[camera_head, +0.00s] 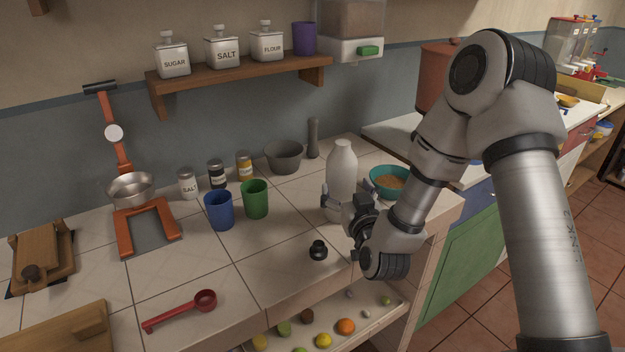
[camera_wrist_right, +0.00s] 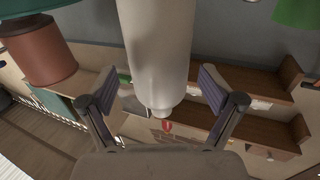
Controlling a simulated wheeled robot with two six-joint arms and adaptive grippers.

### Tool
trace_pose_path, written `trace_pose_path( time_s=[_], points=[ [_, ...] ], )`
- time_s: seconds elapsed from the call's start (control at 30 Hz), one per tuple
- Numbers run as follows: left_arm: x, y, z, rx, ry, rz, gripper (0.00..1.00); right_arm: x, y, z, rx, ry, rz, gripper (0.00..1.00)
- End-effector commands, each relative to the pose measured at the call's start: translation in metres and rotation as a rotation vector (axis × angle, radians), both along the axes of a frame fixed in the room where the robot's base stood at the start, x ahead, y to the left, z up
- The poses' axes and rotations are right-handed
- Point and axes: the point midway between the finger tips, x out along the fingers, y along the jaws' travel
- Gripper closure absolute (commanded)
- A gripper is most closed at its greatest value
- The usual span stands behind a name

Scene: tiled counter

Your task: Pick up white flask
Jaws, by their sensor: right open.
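The white flask (camera_head: 342,165) stands upright on the tiled counter (camera_head: 285,265), near its right end. My right gripper (camera_head: 344,198) is at the lower part of the flask and hides some of it. In the right wrist view, the flask (camera_wrist_right: 160,50) lies between the two spread fingers of my right gripper (camera_wrist_right: 158,82). The fingers are open, with a visible gap on both sides of the flask. My left gripper is not in view.
A teal bowl (camera_head: 402,177) stands close to the right of the flask. A green cup (camera_head: 255,198), a blue cup (camera_head: 219,210) and a grey bowl (camera_head: 283,155) stand to its left. A small black piece (camera_head: 318,251) lies in front. A shelf (camera_head: 240,75) hangs above.

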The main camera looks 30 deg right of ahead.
Motion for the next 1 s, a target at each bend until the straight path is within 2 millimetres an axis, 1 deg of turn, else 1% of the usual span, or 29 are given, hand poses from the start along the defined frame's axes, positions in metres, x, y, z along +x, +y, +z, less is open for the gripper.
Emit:
trace_pose_path(
  time_s=[0.03,0.17,0.4,0.5,0.67,0.7,0.77,0.8,0.87,0.9,0.93,1.0],
  points=[
    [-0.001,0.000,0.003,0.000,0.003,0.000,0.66,0.008,-0.002,0.004,-0.003,-0.008,-0.001,0.11],
    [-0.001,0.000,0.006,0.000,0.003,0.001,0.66,0.025,-0.007,0.003,-0.003,-0.004,0.000,0.11],
    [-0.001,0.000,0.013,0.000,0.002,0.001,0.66,0.064,-0.018,0.002,-0.002,-0.003,0.001,0.11],
    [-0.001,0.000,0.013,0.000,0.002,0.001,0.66,0.069,-0.019,0.001,-0.001,-0.001,0.001,0.11],
    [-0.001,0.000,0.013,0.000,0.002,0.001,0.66,0.069,-0.019,0.000,-0.001,0.000,0.002,0.11],
    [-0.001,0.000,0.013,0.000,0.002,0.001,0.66,0.069,-0.019,0.000,-0.001,0.000,0.002,0.25],
    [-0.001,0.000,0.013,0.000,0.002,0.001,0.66,0.069,-0.019,0.000,-0.001,0.000,0.002,0.46],
    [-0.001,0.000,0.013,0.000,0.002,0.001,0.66,0.069,-0.019,0.000,-0.001,0.000,0.002,0.60],
    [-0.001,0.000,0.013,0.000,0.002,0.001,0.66,0.069,-0.019,0.000,-0.001,0.000,0.001,0.81],
    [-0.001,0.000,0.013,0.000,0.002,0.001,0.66,0.069,-0.019,0.000,-0.001,0.001,0.002,0.96],
    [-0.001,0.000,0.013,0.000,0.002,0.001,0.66,0.069,-0.019,0.001,-0.002,-0.002,0.001,0.97],
    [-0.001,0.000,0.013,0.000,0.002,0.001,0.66,0.069,-0.019,0.001,-0.002,-0.002,0.001,0.97]
  ],
)
